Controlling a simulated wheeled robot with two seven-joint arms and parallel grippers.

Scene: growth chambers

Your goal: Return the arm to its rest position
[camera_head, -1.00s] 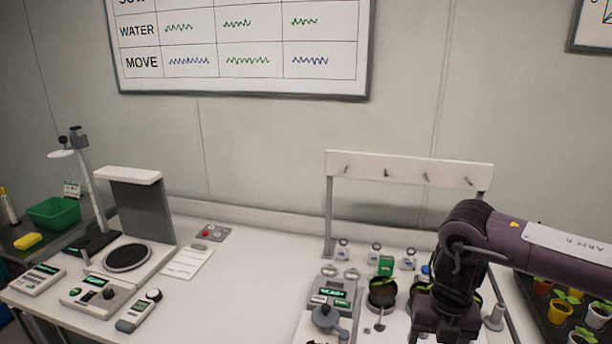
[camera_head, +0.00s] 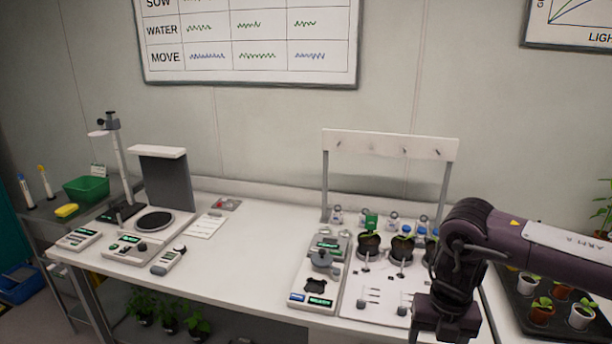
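My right arm comes in from the right edge in the head view, bent downward at a dark joint. Its lower end, toward my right gripper (camera_head: 445,318), hangs over the front right of the white bench (camera_head: 235,262). The fingers cannot be made out, so I cannot tell whether it is open or holds anything. The arm hides part of the bench's right end and some of the pots there. My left arm and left gripper are not in view.
A white hook rack (camera_head: 390,145) stands behind potted seedlings (camera_head: 369,245) and small bottles. A grey device (camera_head: 318,278) sits left of them. A stand with a black disc (camera_head: 154,221) is at the left. A dark seedling tray (camera_head: 535,310) is at right. The bench middle is clear.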

